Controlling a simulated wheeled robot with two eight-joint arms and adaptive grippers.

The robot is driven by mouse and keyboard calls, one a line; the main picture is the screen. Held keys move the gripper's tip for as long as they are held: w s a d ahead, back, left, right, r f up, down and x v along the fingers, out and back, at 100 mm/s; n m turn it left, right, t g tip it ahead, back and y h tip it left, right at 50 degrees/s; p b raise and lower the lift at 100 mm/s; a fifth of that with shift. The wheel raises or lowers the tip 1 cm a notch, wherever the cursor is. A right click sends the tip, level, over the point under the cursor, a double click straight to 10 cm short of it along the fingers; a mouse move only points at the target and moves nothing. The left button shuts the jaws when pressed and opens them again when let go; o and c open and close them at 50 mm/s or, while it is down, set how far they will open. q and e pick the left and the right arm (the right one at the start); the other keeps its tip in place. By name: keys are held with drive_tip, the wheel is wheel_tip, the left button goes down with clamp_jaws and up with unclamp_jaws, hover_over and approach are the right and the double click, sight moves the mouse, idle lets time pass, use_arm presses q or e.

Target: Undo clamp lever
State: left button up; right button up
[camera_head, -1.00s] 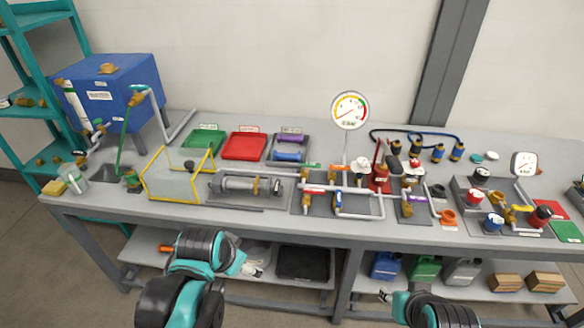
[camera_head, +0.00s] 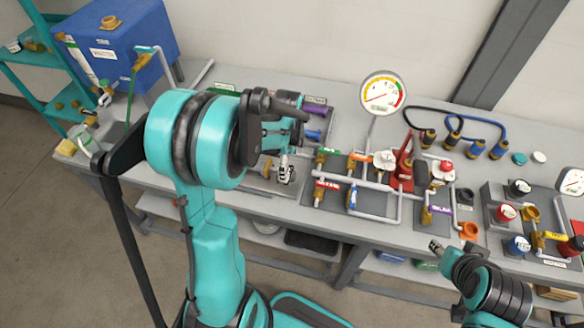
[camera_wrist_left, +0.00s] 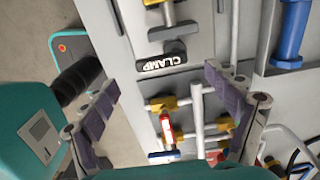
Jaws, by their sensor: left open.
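The clamp lever is a black bar (camera_wrist_left: 174,52) with a white label reading CLAMP (camera_wrist_left: 160,64), in the upper middle of the left wrist view. It lies just beyond the gap between the fingertips. My left gripper (camera_wrist_left: 160,82) is open, a finger on each side, with nothing between them. In the head view the left gripper (camera_head: 284,165) is over the bench, where my own arm hides most of the clamp unit. My right gripper (camera_head: 436,246) shows only in part at the bench's front edge, and its jaw state is unclear.
Pipework with a red-handled valve (camera_wrist_left: 165,126) lies close below the lever in the left wrist view. A blue cylinder (camera_wrist_left: 291,35) is to the right. In the head view a pressure gauge (camera_head: 383,92) stands behind the pipes. Black and blue hoses (camera_head: 478,120) lie at the back right.

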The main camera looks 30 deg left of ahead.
sight(289, 174)
use_arm(q)
wheel_tip(289, 174, down, 4)
drive_tip(key=shift+w+r+b, duration=0.1)
drive_tip(key=shift+w+b, duration=0.05)
drive_tip(key=shift+b, duration=0.25)
drive_tip(key=shift+f, duration=0.3)
drive_tip(key=c, duration=1.2)
drive_tip(key=shift+o, duration=0.2)
